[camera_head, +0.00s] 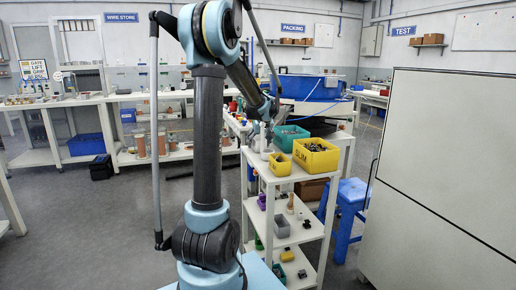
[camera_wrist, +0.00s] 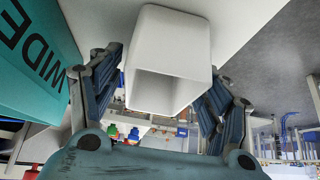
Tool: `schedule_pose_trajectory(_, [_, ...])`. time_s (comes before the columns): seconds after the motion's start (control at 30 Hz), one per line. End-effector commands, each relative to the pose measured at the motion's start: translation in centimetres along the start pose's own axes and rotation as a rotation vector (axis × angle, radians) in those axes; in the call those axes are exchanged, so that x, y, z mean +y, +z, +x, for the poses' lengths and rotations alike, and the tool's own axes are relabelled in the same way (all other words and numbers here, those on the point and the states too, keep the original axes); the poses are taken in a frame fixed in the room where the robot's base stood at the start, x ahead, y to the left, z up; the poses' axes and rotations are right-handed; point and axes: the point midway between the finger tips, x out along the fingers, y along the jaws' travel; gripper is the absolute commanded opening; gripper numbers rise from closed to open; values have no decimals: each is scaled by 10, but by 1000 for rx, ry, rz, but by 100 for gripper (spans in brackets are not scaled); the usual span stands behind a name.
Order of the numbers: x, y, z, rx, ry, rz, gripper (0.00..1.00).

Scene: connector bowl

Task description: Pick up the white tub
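The white tub (camera_wrist: 170,42) is a square, open-topped container in the middle of the wrist view, its mouth towards the camera. My gripper (camera_wrist: 168,72) has one finger on each side of it, close to its left and right walls. I cannot tell whether the fingers press on the tub or stand just clear of it. In the head view, my gripper (camera_head: 267,132) is low over the left part of the white shelf unit's top. The tub is small and partly hidden by the gripper there.
A teal bin (camera_wrist: 33,62) marked WIDE is close on the left in the wrist view; it also shows in the head view (camera_head: 289,141). Yellow bins (camera_head: 315,158) stand right of the gripper on the white shelf unit (camera_head: 285,180). A blue stool (camera_head: 345,205) is beside the unit.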

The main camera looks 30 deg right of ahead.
Motion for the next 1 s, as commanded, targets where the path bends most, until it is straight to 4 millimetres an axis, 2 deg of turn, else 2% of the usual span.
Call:
schedule_pose_trajectory(0.03, [0, 0, 0, 0, 0, 0, 53])
schedule_pose_trajectory(0.17, [0, 0, 0, 0, 0, 0, 25])
schedule_pose_trajectory(0.57, [0, -3, -5, 0, 0, 0, 25])
schedule_pose_trajectory(1.0, [0, -40, -62, 0, 0, 0, 25])
